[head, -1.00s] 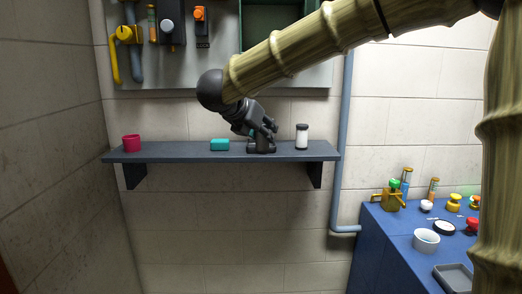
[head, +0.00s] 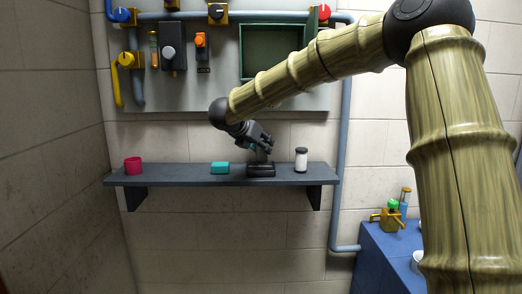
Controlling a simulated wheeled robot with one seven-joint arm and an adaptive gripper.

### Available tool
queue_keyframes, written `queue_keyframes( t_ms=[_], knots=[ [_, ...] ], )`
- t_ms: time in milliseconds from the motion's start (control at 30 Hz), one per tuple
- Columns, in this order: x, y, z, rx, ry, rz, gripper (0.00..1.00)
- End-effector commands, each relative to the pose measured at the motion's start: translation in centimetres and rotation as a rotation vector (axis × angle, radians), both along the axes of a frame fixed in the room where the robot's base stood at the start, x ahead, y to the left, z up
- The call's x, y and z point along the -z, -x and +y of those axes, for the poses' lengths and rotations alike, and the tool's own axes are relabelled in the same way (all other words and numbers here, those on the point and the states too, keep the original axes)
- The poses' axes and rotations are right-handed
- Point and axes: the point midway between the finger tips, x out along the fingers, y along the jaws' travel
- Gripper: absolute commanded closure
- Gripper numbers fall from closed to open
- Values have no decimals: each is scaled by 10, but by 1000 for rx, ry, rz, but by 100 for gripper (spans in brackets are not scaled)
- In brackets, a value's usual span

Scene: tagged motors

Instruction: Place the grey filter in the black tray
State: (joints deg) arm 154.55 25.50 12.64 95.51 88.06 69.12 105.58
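My gripper (head: 266,150) is dark and tilted down to the right, just above the wall shelf. Its fingers are small and dark, and I cannot tell whether they are open or hold anything. Directly under it on the shelf lies a low black block-like thing (head: 261,170), which may be the black tray; its inside is not visible. A white or light grey cylinder with dark ends (head: 301,160) stands upright to the right, apart from the gripper. It may be the filter, but I cannot be sure.
The shelf (head: 172,174) also bears a red cup (head: 133,164) at the left and a teal block (head: 220,168) nearer the gripper. A panel with pipes and a green box (head: 274,51) hangs above. A blue bench (head: 380,250) stands lower right, partly behind my arm.

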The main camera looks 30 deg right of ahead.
Motion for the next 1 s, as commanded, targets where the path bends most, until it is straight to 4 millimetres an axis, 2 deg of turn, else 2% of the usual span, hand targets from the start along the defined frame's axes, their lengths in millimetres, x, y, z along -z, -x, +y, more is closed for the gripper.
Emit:
queue_keyframes(
  t_ms=[267, 567, 933, 967, 1000],
  knots=[
    [0, -13, -7, 1, 0, -1, 88],
    [35, -13, -7, -1, -1, 1, 88],
    [40, -13, -7, 1, 0, -1, 88],
    [40, -13, -7, 1, 0, -1, 62],
    [39, -13, -7, 1, 0, -1, 54]
  ],
)
